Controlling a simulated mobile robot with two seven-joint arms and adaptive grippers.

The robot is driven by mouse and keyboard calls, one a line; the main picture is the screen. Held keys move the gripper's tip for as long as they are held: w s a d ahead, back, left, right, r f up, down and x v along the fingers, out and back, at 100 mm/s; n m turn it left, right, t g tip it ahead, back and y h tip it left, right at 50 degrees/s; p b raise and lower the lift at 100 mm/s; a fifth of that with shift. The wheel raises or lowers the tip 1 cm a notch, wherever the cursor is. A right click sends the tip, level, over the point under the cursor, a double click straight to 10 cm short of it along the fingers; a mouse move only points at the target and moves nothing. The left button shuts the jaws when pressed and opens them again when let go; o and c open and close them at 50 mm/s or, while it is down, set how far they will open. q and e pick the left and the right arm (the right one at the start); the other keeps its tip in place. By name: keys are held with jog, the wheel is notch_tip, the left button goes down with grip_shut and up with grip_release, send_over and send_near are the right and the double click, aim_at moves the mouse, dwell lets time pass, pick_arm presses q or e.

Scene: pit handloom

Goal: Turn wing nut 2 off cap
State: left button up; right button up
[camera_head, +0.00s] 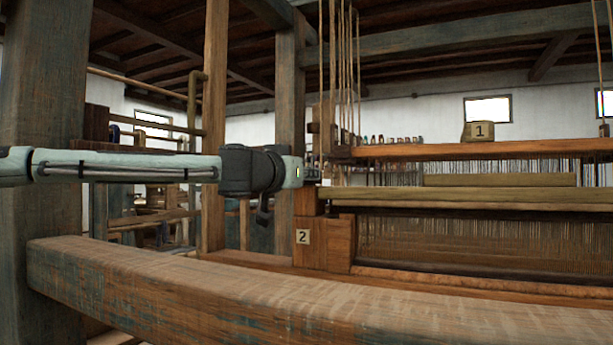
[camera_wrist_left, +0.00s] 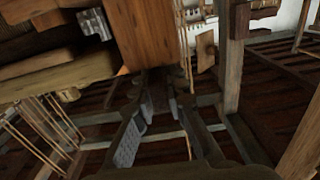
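A wooden block with a label "2" (camera_head: 303,237) stands at the left end of the loom. It also shows as the orange-brown block at the top of the left wrist view (camera_wrist_left: 152,30). I cannot make out wing nut 2 or its cap in either view. My left gripper (camera_head: 263,213) is just left of this block in the head view, partly hidden by its own wrist. In the left wrist view its two fingers (camera_wrist_left: 160,88) are apart with a gap between them, and their tips are close to the block's edge. I see nothing held. My right gripper is not in view.
A thick worn beam (camera_head: 200,285) crosses the foreground. Upright posts (camera_head: 290,110) stand behind my left arm. The loom's cross beams (camera_head: 480,197) run right. A block labelled "1" (camera_head: 478,131) sits further back.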

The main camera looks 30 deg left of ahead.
pick_arm(q)
jog(key=o, duration=0.3)
jog(key=shift+o, duration=0.2)
jog(key=s, duration=1.2)
jog(key=shift+d, duration=0.45)
